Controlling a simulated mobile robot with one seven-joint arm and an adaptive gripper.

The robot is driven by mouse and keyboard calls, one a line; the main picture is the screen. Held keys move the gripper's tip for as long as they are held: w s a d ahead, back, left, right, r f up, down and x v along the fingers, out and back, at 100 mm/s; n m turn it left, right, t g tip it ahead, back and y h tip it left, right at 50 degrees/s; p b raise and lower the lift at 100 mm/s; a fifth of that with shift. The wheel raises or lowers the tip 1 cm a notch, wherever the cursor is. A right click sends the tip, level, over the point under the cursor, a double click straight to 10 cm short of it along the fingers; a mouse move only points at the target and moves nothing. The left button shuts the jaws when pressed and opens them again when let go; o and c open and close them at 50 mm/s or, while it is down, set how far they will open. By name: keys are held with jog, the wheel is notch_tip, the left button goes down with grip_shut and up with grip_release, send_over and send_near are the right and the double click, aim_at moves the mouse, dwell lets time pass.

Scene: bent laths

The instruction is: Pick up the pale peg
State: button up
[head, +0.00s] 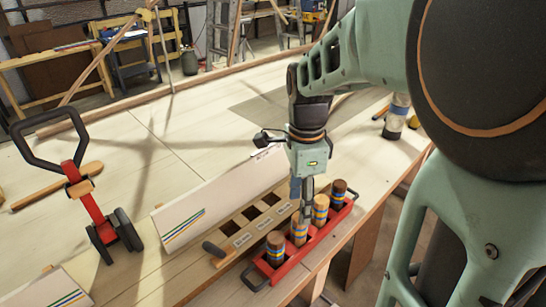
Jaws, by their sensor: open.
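A red tray (318,241) with dark handles holds a row of upright pegs with blue and yellow bands. A pale peg (299,236) stands second from the near end. Another light tan peg (320,212) stands just beyond it. A dark brown peg (275,252) is at the near end and another brown peg (338,194) at the far end. My gripper (303,212) points down at the second peg, its fingers by the peg's top. It is open; the fingers are small here, and I cannot tell whether they touch the peg.
A wooden board (232,252) with dark square openings and labels lies left of the tray. A white panel with coloured stripes (215,205) is behind it. A red-and-black tool (95,208) stands at left. The table's right edge is close to the tray.

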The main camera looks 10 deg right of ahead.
aim_at(299, 232)
notch_tip(299, 232, down, 6)
jog(key=shift+s+d+r, duration=0.1)
jog(key=shift+d, duration=0.05)
jog(key=shift+c, duration=0.5)
jog(key=c, duration=1.2)
